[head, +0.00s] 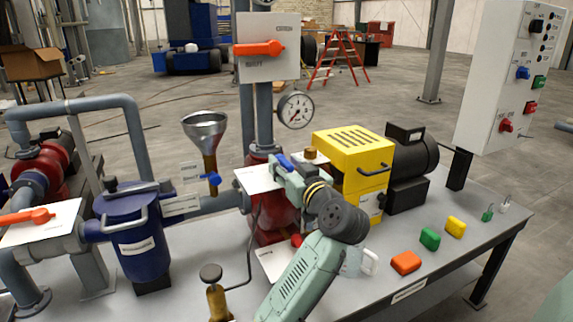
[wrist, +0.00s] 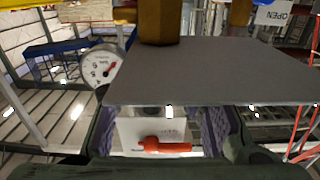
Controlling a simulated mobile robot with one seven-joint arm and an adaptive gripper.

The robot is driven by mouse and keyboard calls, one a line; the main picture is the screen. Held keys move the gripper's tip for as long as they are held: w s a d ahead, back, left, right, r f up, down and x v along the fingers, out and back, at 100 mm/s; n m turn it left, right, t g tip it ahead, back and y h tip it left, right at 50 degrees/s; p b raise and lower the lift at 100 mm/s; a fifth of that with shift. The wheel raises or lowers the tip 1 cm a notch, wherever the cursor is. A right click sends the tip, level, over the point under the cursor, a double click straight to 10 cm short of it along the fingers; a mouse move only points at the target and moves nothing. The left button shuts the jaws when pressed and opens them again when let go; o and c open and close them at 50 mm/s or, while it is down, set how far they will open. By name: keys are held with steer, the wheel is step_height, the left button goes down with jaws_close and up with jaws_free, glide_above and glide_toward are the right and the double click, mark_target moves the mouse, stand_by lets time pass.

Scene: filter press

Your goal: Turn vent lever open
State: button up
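No label reads "vent", so I cannot tell which lever is the vent lever. In the head view, an orange lever (head: 258,48) lies across an upright white plate at the top, another orange lever (head: 30,216) lies at the far left, and a small blue lever (head: 212,178) sits by the funnel. My gripper (head: 277,171) is at a small white plate (head: 256,180) above the red pump. In the wrist view, my gripper's fingers (wrist: 160,128) stand apart, and a grey plate (wrist: 205,70) covers part of the gap. An orange lever (wrist: 165,146) shows between them.
Several coloured blocks, such as an orange one (head: 405,262), lie on the bench at right.

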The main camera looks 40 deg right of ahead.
steer(key=shift+c, duration=0.3)
jaws_close()
steer(key=shift+a+m+h, duration=0.1)
steer(key=shift+m+h, duration=0.2)
steer(key=shift+h, duration=0.2)
steer(key=shift+w+a+m+g+h+b, duration=0.45)
steer(key=shift+w+m+g+h+b, duration=0.35)
steer(key=shift+m+g+h, duration=1.9)
steer(key=shift+w+a+m+g+h+b, duration=0.65)
steer(key=shift+m+g+h, duration=0.85)
steer(key=shift+m+g, duration=2.3)
steer(key=shift+w+a+m+g+h+b, duration=0.3)
steer(key=shift+w+m+g+h+b, duration=0.65)
steer(key=shift+m+g+h, duration=2.3)
steer(key=shift+n+g+y, duration=0.95)
steer(key=shift+g+y, duration=0.3)
